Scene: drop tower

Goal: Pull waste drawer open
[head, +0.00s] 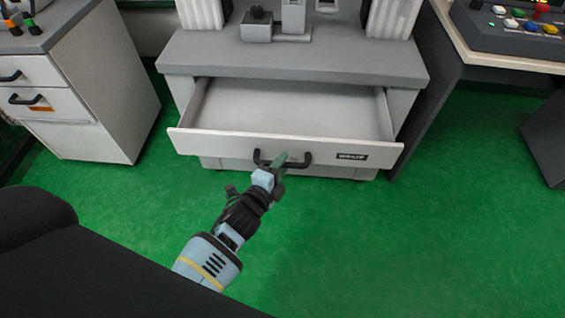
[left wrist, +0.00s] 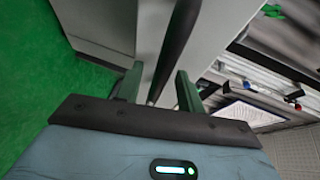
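The waste drawer (head: 215,143) stands pulled out from under the grey bench, and its pale interior looks empty. Its front carries a small dark label (head: 352,156) and a black bar handle (head: 301,160). My left gripper (head: 279,163) is at the middle of this handle. In the left wrist view the handle (left wrist: 178,35) runs between the two green fingers of my left gripper (left wrist: 159,92). The fingers are apart, with gaps visible beside the bar. In the head view the fingertips are partly hidden by the wrist. My right gripper is not in view.
The grey bench top (head: 300,62) above the drawer holds a device. A white cabinet (head: 90,90) with black handles stands at the left. A control desk (head: 510,35) with coloured buttons stands at the right. Green floor (head: 420,240) is clear in front.

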